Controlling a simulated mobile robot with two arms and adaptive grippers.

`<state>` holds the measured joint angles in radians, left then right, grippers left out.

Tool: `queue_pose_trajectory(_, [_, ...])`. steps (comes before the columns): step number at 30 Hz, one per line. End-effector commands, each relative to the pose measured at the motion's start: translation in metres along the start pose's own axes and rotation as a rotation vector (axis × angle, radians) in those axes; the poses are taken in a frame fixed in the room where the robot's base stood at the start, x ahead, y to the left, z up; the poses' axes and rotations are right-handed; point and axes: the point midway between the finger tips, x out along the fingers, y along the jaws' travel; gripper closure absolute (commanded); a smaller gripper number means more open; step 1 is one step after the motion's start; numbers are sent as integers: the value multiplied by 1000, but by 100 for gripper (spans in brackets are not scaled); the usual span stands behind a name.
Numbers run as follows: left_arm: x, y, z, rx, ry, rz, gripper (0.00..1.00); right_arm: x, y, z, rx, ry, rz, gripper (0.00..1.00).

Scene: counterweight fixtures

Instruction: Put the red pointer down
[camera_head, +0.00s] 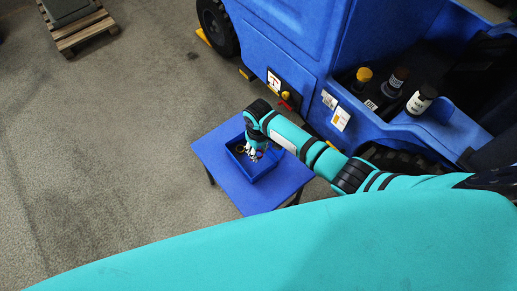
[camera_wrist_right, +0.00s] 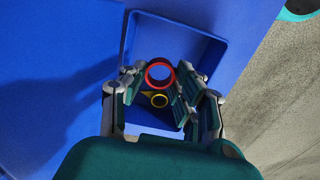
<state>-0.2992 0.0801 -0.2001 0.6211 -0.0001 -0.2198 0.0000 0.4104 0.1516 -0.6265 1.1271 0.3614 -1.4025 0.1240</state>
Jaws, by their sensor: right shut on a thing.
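My right gripper (camera_head: 254,153) reaches down over a blue open-topped bin (camera_head: 271,170) on a blue table (camera_head: 219,177). In the right wrist view, the gripper (camera_wrist_right: 160,85) is shut on the red pointer (camera_wrist_right: 160,74), whose red ring shows between the fingertips. My left gripper is not in view.
A blue vehicle (camera_head: 290,40) stands behind and right of the table. Several bottles (camera_head: 419,101) sit in its open bay. A red piece (camera_head: 285,104) and a yellow knob (camera_head: 286,95) are on its side panel. A pallet (camera_head: 80,30) is at the far left; the floor between is clear.

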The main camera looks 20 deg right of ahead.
Motion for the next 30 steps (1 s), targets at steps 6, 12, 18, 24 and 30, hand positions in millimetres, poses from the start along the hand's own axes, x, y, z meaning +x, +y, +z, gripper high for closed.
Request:
queue_pose_trajectory(6, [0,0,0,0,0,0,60,1,0,0,0,0,0,59])
queue_pose_trajectory(12, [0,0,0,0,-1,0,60,1,0,0,0,0,0,46])
queue_pose_trajectory(18, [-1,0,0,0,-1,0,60,-1,0,0,0,0,0,46])
queue_pose_trajectory(24, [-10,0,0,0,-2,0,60,-28,0,-1,0,3,0,46])
queue_pose_trajectory(30, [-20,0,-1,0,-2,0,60,-74,1,-1,0,4,1,46])
